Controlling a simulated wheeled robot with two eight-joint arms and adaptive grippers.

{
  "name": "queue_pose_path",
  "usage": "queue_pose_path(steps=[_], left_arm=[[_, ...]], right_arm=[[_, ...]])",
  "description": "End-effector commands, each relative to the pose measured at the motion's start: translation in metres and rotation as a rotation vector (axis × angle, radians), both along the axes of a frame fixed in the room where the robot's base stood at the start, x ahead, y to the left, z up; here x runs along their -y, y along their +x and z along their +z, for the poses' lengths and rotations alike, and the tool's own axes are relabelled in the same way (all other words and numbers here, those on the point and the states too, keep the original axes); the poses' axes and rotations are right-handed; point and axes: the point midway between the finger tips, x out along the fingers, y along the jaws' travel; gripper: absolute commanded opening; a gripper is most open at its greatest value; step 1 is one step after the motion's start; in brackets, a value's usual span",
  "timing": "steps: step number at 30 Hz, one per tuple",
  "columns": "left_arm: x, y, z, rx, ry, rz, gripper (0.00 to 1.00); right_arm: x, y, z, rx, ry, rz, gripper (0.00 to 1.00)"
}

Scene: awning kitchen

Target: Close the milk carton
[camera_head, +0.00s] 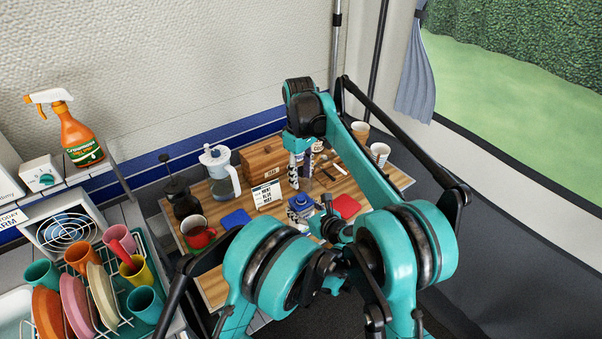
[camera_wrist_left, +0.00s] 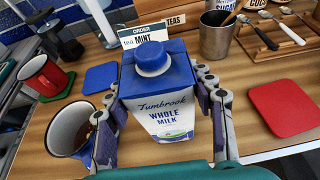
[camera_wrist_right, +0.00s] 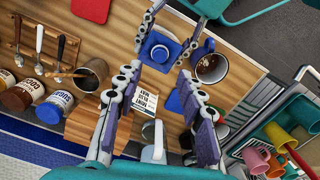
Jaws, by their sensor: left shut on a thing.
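The milk carton (camera_wrist_left: 168,118), white with a blue top, stands upright on the wooden counter. Its round blue cap (camera_wrist_left: 152,58) sits on the top; I cannot tell how tightly. My left gripper (camera_wrist_left: 165,125) is shut on the carton, one finger on each side. In the head view the carton (camera_head: 300,206) is partly hidden by my arms. My right gripper (camera_wrist_right: 160,75) points down from above, its fingers spread and empty. In the right wrist view the carton's blue top (camera_wrist_right: 160,52) lies beyond and between those fingertips, apart from them.
A mug with dark liquid (camera_wrist_left: 70,130) stands close beside my left finger. A red mug (camera_wrist_left: 42,76), blue coaster (camera_wrist_left: 100,78), red coaster (camera_wrist_left: 286,106) and metal cup (camera_wrist_left: 216,38) are around. An order sign (camera_head: 267,194) stands behind the carton. A dish rack (camera_head: 125,325) is at left.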

Motion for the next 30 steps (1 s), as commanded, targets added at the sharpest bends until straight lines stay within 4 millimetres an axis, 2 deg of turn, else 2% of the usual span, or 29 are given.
queue_pose_path(steps=[3, 6, 10, 23, 26, 30], left_arm=[[0.0, 0.0, 0.0, 0.0, 0.0, 0.0, 0.0], [0.0, 0.0, 0.0, 0.0, 0.0, 0.0, 0.0], [0.0, 0.0, 0.0, 0.0, 0.0, 0.0, 0.0], [0.0, 0.0, 0.0, 0.0, 0.0, 0.0, 0.0], [0.0, 0.0, 0.0, 0.0, 0.0, 0.0, 0.0], [0.0, 0.0, 0.0, 0.0, 0.0, 0.0, 0.0]], right_arm=[[0.0, -0.001, 0.002, 0.002, 0.008, 0.227, 0.39], [0.0, -0.001, 0.003, 0.005, 0.012, 0.374, 0.39], [0.001, -0.001, 0.004, 0.007, 0.016, 0.487, 0.39], [0.0, -0.001, 0.003, 0.008, 0.017, 0.528, 0.39], [0.0, -0.001, -0.002, 0.008, 0.017, 0.528, 0.39], [0.0, -0.001, -0.02, 0.008, 0.017, 0.527, 0.39]])
